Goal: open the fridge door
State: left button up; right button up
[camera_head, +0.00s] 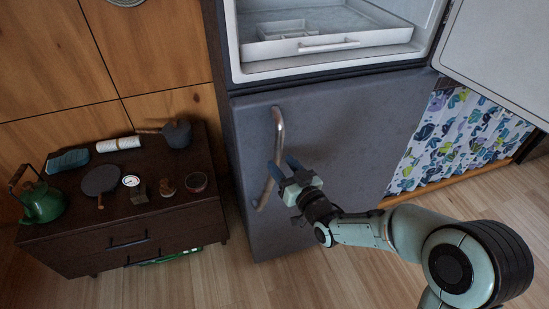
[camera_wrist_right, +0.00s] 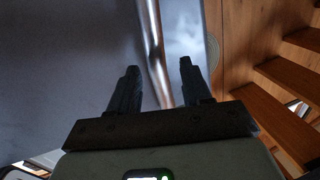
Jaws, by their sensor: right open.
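The grey fridge (camera_head: 345,135) stands in the middle of the head view. Its lower door is shut and has a long vertical metal handle (camera_head: 278,130) near its left edge. The upper compartment (camera_head: 320,68) is open, and its white-lined door (camera_head: 500,50) is swung out to the right. My right gripper (camera_head: 284,166) is at the lower part of the handle, with its fingers open. In the right wrist view the handle (camera_wrist_right: 155,45) runs between the two spread fingers (camera_wrist_right: 160,66); contact cannot be told. My left gripper is out of view.
A low dark cabinet (camera_head: 130,222) stands left of the fridge, bearing a green kettle (camera_head: 41,202), pans and small items. A patterned curtain (camera_head: 460,140) hangs at the right.

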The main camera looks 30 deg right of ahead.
aim_at(278, 160)
jog(key=shift+w, duration=2.1)
grip_shut()
jog(key=shift+s, duration=0.15)
